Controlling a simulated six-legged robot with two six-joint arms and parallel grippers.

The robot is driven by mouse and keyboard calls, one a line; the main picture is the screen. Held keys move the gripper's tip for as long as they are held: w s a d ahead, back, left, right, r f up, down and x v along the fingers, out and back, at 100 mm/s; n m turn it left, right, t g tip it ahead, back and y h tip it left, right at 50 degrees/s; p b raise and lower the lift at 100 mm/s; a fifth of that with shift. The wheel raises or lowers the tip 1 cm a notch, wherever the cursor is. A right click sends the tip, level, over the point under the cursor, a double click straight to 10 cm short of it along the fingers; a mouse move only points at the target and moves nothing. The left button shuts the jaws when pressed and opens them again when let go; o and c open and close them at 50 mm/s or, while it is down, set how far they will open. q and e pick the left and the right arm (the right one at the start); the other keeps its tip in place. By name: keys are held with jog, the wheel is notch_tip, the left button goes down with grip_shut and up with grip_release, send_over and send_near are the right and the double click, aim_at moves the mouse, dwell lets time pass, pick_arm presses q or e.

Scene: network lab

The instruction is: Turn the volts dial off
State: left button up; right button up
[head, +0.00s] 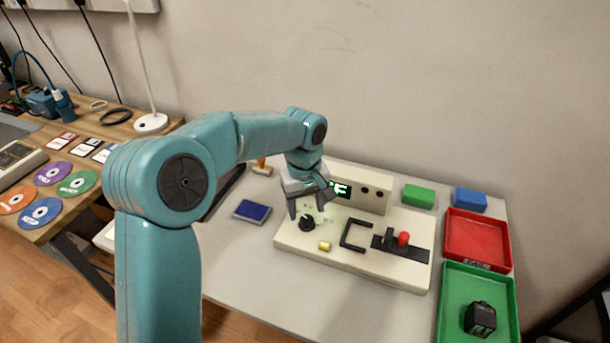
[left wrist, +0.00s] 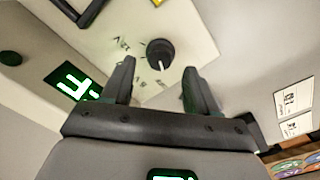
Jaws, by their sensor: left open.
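The volts dial is a black round knob (head: 307,223) with a white pointer line, on the left part of a cream panel device (head: 350,255). In the left wrist view the dial (left wrist: 160,52) sits ahead of and between my fingertips, apart from them, with printed marks around its left side that are too small to read surely. A lit green display (head: 345,189) on the device's raised back is partly hidden by my gripper; it also shows in the left wrist view (left wrist: 75,83). My left gripper (head: 307,210) is open and empty, just above the dial. My right gripper is not in view.
The panel also carries a yellow button (head: 325,246), a black handle (head: 352,236) and a red-knobbed lever (head: 403,239). A red tray (head: 477,240) and a green tray (head: 452,300) stand right. A blue pad (head: 252,211) lies left. Green and blue blocks stand behind.

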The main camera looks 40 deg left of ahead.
aim_at(304, 219)
pick_arm(q)
notch_tip(304, 219, up, 13)
jog(key=p, duration=0.2)
jog(key=shift+s+r, duration=0.15)
jog(key=shift+a, duration=0.1)
dwell(0.3)
